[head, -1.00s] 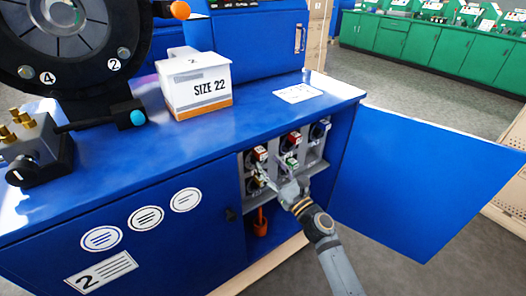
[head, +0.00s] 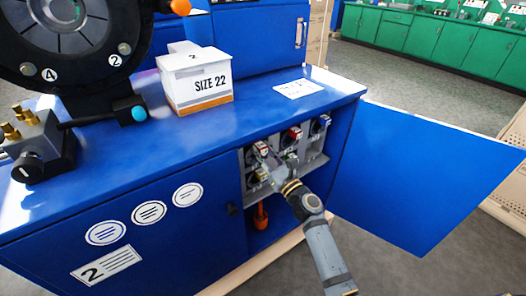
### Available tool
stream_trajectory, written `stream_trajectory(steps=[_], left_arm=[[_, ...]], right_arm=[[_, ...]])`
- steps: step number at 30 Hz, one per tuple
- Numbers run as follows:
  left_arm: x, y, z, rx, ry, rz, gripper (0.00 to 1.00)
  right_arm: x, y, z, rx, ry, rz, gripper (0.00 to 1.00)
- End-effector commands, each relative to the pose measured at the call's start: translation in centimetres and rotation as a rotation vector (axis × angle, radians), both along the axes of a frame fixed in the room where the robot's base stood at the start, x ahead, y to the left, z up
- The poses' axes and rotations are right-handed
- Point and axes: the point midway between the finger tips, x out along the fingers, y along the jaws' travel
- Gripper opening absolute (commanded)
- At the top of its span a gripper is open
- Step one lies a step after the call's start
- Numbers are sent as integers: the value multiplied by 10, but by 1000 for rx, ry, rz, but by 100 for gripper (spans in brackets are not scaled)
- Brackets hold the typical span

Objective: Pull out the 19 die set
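A grey rack (head: 311,163) of die sets sits inside the open blue cabinet. Each die set has a coloured, numbered tag, too small to read here, so I cannot tell which is the 19 die set. In the top row are an orange-tagged set (head: 260,147), a red-tagged set (head: 294,133) and a blue-tagged set (head: 321,123). A yellow-tagged set (head: 257,178) is at lower left. My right gripper (head: 268,161) is at the rack's left side, in front of the sets below the orange tag. Its fingers are small and partly hidden, and the arm covers the lower middle. My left gripper is out of view.
The open blue door (head: 430,180) stands to the right of my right arm. An orange-handled tool (head: 261,217) hangs below the rack. A SIZE 22 box (head: 196,82) and a white sheet (head: 298,88) lie on the blue top (head: 150,150).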

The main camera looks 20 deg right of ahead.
Motion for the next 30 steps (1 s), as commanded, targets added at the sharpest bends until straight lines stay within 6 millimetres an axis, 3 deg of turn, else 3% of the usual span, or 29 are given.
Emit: stream_trajectory(steps=[1,5,17,30], left_arm=[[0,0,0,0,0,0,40],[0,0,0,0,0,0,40],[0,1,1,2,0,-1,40],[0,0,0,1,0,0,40]], right_arm=[[0,0,0,0,0,0,18],[0,0,0,0,0,0,0],[-2,0,6,2,-10,2,0],[-21,-8,4,1,-6,1,0]])
